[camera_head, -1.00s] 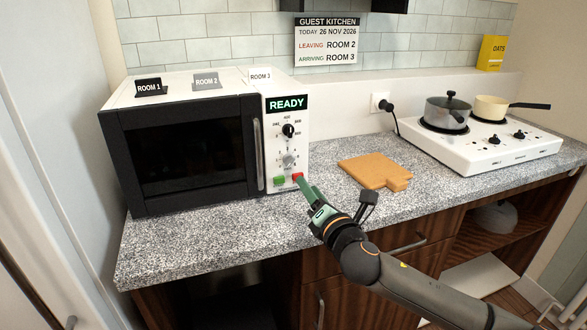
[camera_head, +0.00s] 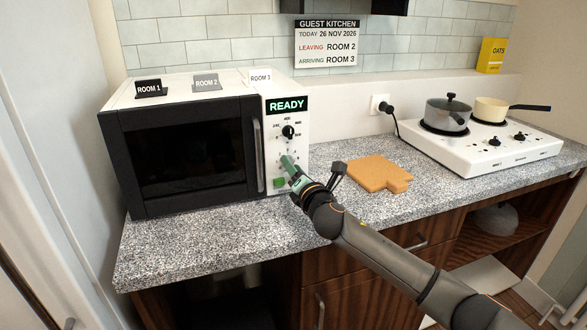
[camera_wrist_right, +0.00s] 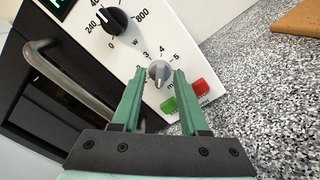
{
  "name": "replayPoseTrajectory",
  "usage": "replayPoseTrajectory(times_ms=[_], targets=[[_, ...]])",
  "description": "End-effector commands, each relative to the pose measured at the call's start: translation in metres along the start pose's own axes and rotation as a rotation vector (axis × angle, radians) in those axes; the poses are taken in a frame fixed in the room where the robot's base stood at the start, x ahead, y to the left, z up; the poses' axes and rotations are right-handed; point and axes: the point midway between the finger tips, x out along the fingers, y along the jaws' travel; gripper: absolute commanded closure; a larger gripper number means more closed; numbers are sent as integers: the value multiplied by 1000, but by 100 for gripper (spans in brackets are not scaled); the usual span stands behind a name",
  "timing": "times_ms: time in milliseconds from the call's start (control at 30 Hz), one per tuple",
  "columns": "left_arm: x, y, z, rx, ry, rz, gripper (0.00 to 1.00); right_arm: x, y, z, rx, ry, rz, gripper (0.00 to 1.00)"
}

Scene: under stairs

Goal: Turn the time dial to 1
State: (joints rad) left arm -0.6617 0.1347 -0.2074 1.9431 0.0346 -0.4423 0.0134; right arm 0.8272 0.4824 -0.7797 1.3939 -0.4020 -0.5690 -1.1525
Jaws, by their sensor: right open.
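The microwave (camera_head: 185,150) stands on the counter with its control panel at its right side, under a green READY display (camera_head: 287,105). The grey time dial (camera_wrist_right: 160,73) shows in the right wrist view, with 3, 4 and 5 legible around it; other marks are hidden or unclear. In the head view it is mostly hidden by my gripper. My right gripper (camera_wrist_right: 156,95) is open, its green fingers on either side of the dial's lower part as seen from the wrist. I cannot tell whether they touch it. My left gripper is not in view.
The black power dial (camera_wrist_right: 113,20) sits above the time dial. A green button (camera_wrist_right: 169,105) and a red button (camera_wrist_right: 200,88) lie below it. The microwave's door handle (camera_head: 258,155) is just left of the panel. A cork board (camera_head: 378,173) lies on the counter to the right.

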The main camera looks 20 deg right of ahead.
Motion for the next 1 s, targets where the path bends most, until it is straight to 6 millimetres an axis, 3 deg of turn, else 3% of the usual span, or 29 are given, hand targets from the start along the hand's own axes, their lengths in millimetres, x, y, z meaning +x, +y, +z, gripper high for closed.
replayPoseTrajectory(times_ms=[200,567,1000], targets=[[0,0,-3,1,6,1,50,0,0,0,0,0,0,58],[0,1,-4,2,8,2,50,0,0,0,0,0,0,99],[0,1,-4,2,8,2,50,0,0,0,0,0,0,100]])
